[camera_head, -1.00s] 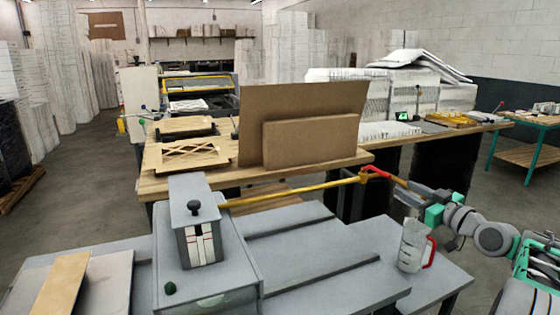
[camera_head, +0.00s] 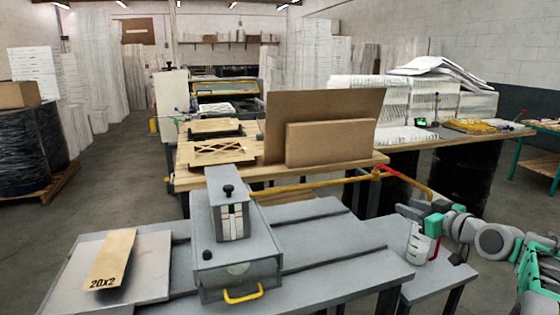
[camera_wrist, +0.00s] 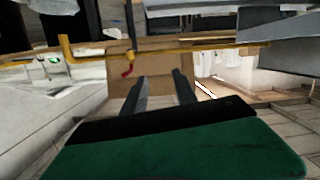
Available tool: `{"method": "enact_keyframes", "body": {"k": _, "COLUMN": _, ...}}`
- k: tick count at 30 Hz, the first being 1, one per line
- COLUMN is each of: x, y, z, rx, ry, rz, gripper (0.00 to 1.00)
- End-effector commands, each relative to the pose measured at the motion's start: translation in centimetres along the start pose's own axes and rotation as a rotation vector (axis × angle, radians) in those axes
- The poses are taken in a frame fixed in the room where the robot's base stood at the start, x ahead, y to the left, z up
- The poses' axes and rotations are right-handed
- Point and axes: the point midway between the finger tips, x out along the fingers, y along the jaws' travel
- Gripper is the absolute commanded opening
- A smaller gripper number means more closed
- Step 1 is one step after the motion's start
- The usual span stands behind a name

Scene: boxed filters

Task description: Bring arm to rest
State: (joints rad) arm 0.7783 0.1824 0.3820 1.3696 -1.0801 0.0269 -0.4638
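My arm reaches in from the right edge in the head view. My gripper (camera_head: 402,208) is above the grey bench's right end, close to a clear measuring jug with a red handle (camera_head: 417,244). My gripper also shows in the wrist view (camera_wrist: 160,76), with its two dark fingers apart and nothing between them. The arm partly overlaps the jug's upper part in the head view.
A grey box device (camera_head: 237,268) with a yellow handle stands on the bench. A labelled board (camera_head: 112,260) lies at left. Brown boxed filters (camera_head: 330,144) stand on the wooden table. Open floor lies at left.

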Motion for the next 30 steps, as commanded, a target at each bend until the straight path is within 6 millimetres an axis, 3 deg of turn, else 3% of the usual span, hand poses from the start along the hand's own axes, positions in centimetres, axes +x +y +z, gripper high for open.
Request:
{"method": "enact_keyframes", "body": {"k": 6, "x": 1.3, "y": -7.4, "z": -0.5, "rx": 0.061, "ry": -0.216, "rz": -0.031, "gripper": 0.34}}
{"method": "enact_keyframes", "body": {"k": 11, "x": -0.6, "y": -15.1, "z": 0.6, "rx": 0.129, "ry": -0.447, "rz": -0.031, "gripper": 0.34}}
{"method": "enact_keyframes", "body": {"k": 14, "x": -4.4, "y": -20.9, "z": 2.1, "rx": 0.186, "ry": -0.633, "rz": -0.007, "gripper": 0.34}}
{"method": "enact_keyframes", "body": {"k": 15, "x": -6.7, "y": -23.2, "z": 3.1, "rx": 0.212, "ry": -0.715, "rz": 0.011, "gripper": 0.34}}
{"method": "enact_keyframes", "body": {"k": 18, "x": -12.8, "y": -27.7, "z": 5.8, "rx": 0.274, "ry": -0.900, "rz": 0.073, "gripper": 0.34}}
{"method": "enact_keyframes", "body": {"k": 21, "x": -17.7, "y": -30.2, "z": 8.2, "rx": 0.321, "ry": -1.025, "rz": 0.131, "gripper": 0.34}}
{"method": "enact_keyframes", "body": {"k": 24, "x": -20.4, "y": -31.1, "z": 9.8, "rx": 0.348, "ry": -1.090, "rz": 0.168, "gripper": 0.34}}
{"method": "enact_keyframes", "body": {"k": 30, "x": -21.0, "y": -31.3, "z": 10.4, "rx": 0.358, "ry": -1.107, "rz": 0.180, "gripper": 0.34}}
